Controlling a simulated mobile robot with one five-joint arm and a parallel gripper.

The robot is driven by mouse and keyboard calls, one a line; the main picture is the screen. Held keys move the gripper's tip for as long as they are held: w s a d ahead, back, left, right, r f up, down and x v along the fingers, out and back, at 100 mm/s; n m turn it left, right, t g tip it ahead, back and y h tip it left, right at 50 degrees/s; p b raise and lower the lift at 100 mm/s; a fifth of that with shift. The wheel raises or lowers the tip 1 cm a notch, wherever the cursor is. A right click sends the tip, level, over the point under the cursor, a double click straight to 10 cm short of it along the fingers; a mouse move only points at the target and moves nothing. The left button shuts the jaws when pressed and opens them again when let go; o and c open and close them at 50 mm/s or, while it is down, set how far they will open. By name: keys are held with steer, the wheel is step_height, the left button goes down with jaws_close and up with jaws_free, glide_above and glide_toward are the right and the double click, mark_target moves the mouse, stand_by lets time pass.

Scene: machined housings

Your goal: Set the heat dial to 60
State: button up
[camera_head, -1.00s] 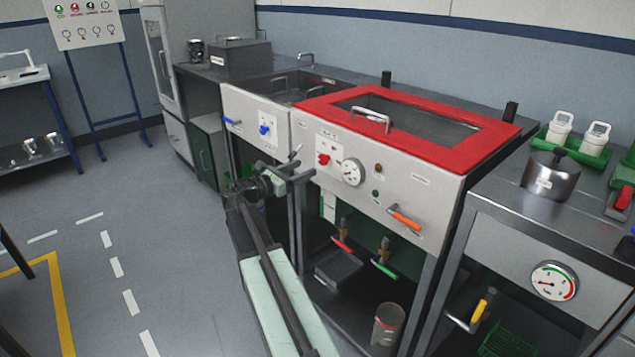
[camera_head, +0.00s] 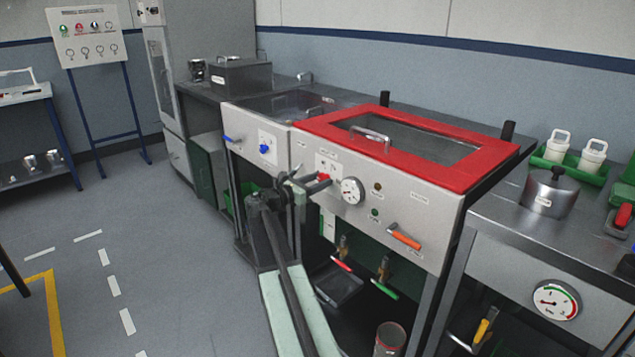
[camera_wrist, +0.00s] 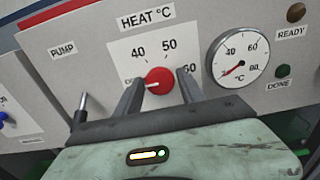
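The red heat dial (camera_wrist: 159,81) shows in the wrist view on a white plate marked "HEAT °C" with 40, 50 and 60 and a partly hidden mark at lower left. Its pale pointer line points left, toward that lower-left mark. My gripper (camera_wrist: 160,88) has its two dark fingers apart on either side of the dial, with a gap visible around it. In the head view my gripper (camera_head: 322,182) is at the panel, and the dial (camera_head: 323,176) is partly hidden behind it.
A temperature gauge (camera_wrist: 237,60) is right of the dial, its red needle low left. A pump lever (camera_wrist: 82,105) is to the left. READY (camera_wrist: 296,12) and DONE (camera_wrist: 283,71) lamps are at right. The red-framed lid (camera_head: 464,178) is above the panel.

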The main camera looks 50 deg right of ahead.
steer(key=shift+a, duration=0.1)
jaws_close()
